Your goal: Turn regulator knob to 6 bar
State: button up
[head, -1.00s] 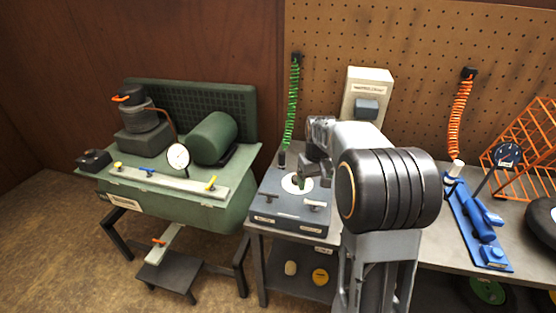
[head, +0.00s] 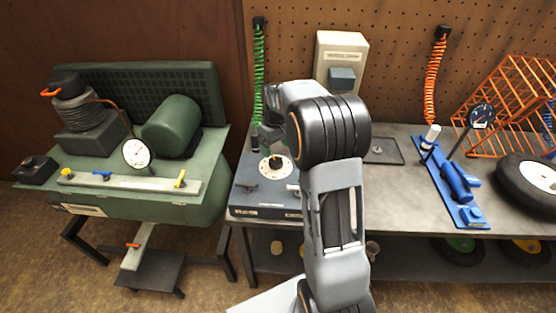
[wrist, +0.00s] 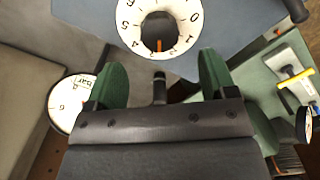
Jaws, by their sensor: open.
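The regulator knob (head: 276,163) is a dark round knob on a white numbered dial, set in the top of a grey-blue box (head: 250,211). In the wrist view the knob (wrist: 157,28) is at the top centre, with its orange pointer towards the low numbers near 3; the exact value is unclear. My gripper (wrist: 162,70) is open, its green fingers apart and empty, short of the dial in that view. In the head view my gripper (head: 269,137) is just behind the dial, partly hidden by my arm. A white gauge (wrist: 68,104) marked bar is partly behind the left finger.
A green compressor (head: 150,190) with a gauge (head: 137,152) stands to the left. A green coiled hose (head: 259,75) hangs behind the box.

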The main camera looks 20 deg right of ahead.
aim_at(276, 161)
jog(key=shift+f, duration=3.6)
